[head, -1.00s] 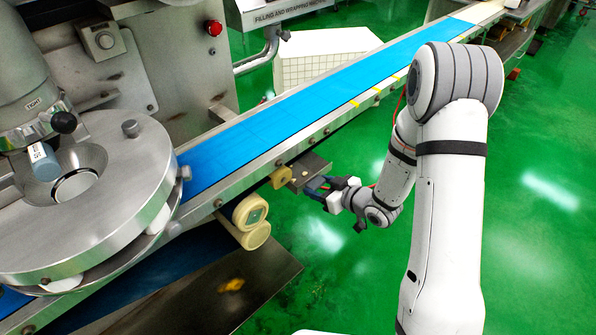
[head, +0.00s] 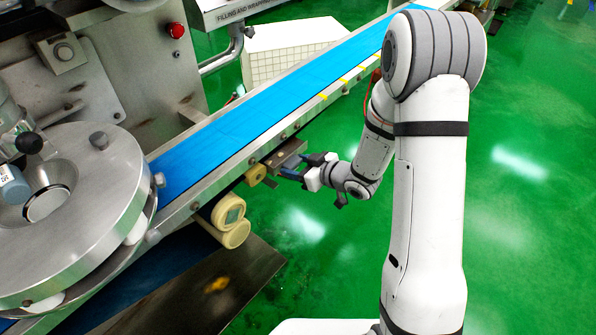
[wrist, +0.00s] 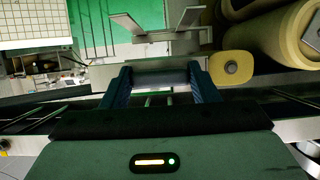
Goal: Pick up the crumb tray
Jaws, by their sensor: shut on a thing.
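The crumb tray (head: 284,157) appears to be the small grey metal piece beside the conveyor's near edge in the head view. My gripper (head: 298,173) reaches it from the right, below belt level. In the wrist view my gripper (wrist: 162,87) has its dark blue fingers on both sides of the tray's pale grey front part (wrist: 162,77) and is shut on it. Metal plates with slanted arms show just beyond. I cannot tell whether the tray still touches its support; its far part is hidden.
The blue conveyor belt (head: 270,92) runs diagonally above and left of the gripper. Cream rollers (head: 228,212) hang under its edge; one yellow roller end (wrist: 232,67) is close right of the fingers. A dark stained plate (head: 205,290) lies lower left. Green floor at right is clear.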

